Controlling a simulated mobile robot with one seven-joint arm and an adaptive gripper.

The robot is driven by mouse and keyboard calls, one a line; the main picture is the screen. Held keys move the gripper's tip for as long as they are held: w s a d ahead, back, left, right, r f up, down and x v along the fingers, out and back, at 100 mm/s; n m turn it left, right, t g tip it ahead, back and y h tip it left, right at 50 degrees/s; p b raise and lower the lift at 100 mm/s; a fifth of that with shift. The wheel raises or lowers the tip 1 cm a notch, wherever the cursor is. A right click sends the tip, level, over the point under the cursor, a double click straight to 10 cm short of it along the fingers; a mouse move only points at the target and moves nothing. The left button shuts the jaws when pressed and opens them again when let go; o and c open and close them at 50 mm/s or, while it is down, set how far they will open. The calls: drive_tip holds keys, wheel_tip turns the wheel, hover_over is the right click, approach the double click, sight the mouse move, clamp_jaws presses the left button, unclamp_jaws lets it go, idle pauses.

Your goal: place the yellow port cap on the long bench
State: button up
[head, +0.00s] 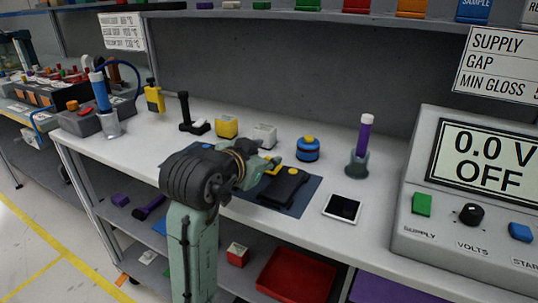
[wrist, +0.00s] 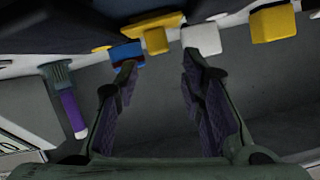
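A small yellow piece (head: 274,170), which looks like the yellow port cap, shows beside my gripper (head: 266,160) at the black module (head: 287,187). The module lies on a dark blue mat on the long bench (head: 385,214). The wrist view is upside down. There the yellow cap (wrist: 155,36) has a wide part and a narrower part, and shows beyond and between my fingertips (wrist: 157,70). The fingers are apart with nothing between them. My gripper hides part of the cap in the head view, and I cannot tell whether the cap touches the module.
Behind my gripper stand a white block (head: 264,135), a yellow block (head: 227,127) and a blue round pot with a yellow top (head: 308,149). A purple-handled tool (head: 362,140) stands in a holder to the right. A tablet (head: 342,208) lies near the front edge. The power supply (head: 470,200) is far right.

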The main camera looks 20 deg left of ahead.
drive_tip(key=v, duration=0.8)
drive_tip(key=shift+s+r, duration=0.1)
drive_tip(key=shift+s, duration=0.15)
